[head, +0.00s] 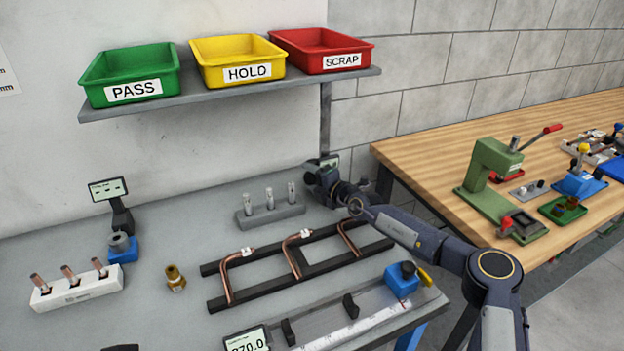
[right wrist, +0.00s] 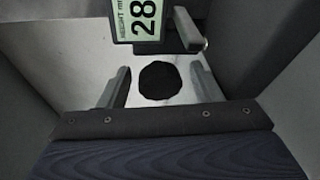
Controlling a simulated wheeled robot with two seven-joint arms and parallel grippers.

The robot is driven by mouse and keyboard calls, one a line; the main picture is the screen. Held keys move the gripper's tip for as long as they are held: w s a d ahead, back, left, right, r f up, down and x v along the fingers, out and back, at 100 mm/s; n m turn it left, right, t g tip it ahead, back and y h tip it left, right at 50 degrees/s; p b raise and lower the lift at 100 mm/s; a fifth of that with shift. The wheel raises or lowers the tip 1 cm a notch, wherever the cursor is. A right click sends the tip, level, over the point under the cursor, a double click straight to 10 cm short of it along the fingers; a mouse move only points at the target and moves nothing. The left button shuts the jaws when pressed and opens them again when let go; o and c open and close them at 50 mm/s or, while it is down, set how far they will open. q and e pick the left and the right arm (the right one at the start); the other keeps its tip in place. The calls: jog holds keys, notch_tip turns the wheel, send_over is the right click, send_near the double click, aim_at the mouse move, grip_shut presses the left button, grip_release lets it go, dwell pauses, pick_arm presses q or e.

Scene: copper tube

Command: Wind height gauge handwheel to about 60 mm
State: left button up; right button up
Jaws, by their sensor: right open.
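My right gripper (right wrist: 160,74) is open, with one finger on each side of a black round part, seemingly the handwheel (right wrist: 160,82). Gaps show between the fingers and the round part. The height gauge display (right wrist: 143,20) is above it in the right wrist view; the digits 28 show and the top is cut off. In the head view, my right gripper (head: 324,184) is at the back right of the grey bench and hides most of the gauge. Part of a small display (head: 328,163) shows behind it. My left gripper is not in view.
A grey block with several pins (head: 270,213) stands left of my right gripper. A black rack with bent copper tubes (head: 298,262) lies in front. A shelf with green, yellow and red bins (head: 237,62) hangs above. A wooden table (head: 425,150) is at right.

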jog(key=v, duration=0.7)
jog(key=shift+s+d+b, duration=0.3)
